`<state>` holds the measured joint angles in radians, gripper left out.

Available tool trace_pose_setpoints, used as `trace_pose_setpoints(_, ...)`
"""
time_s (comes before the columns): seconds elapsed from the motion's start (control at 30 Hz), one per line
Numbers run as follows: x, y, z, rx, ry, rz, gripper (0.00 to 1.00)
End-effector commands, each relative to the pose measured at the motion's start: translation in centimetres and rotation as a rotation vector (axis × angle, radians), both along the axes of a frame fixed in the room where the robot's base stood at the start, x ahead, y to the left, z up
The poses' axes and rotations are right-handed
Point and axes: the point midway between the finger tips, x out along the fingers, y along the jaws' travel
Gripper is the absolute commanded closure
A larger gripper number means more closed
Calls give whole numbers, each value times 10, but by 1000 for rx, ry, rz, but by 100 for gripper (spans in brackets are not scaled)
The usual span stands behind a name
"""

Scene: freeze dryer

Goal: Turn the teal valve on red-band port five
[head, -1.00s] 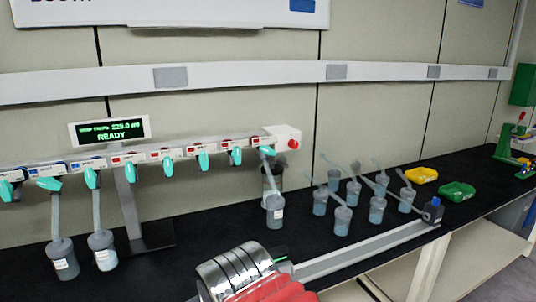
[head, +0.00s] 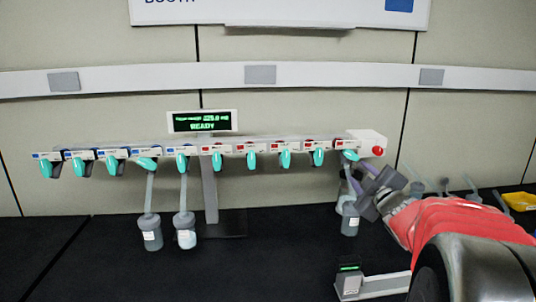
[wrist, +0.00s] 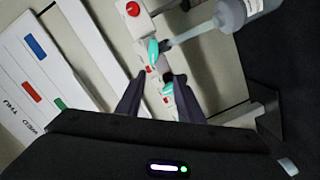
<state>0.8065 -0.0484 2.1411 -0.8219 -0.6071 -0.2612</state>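The manifold bar carries a row of teal valves, blue-banded on the left and red-banded on the right. The rightmost red-band valve (head: 350,155) sits beside the red button and lies tilted sideways. A flask (head: 350,222) hangs below it on a tube. In the wrist view this valve (wrist: 152,50) shows by the flask tube. A neighbouring red-band valve (wrist: 168,88) shows between the fingers. My gripper (head: 372,188) is open and empty, in front of and below the bar's right end. Its two dark fingers (wrist: 160,76) stand apart in the wrist view. Port numbers are not readable.
A red button (head: 378,151) is on the bar's white end box. Two flasks (head: 151,233) (head: 185,231) hang under the bar's left half. The READY display (head: 202,122) stands behind. More flasks and a yellow tray (head: 519,201) are at right, partly behind my arm.

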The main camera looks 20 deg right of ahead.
Motion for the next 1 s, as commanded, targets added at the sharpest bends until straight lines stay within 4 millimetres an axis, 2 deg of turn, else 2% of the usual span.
trace_pose_setpoints(0.03, -2, -14, -3, -29, -7, 15, 66)
trace_pose_setpoints(0.1, -4, -23, -3, -66, -20, 46, 66)
trace_pose_setpoints(0.23, -6, -32, -4, -106, -33, 82, 66)
trace_pose_setpoints(0.73, -3, -33, -3, -114, -39, 94, 66)
trace_pose_setpoints(1.0, 24, -40, -4, -114, -38, 96, 66)
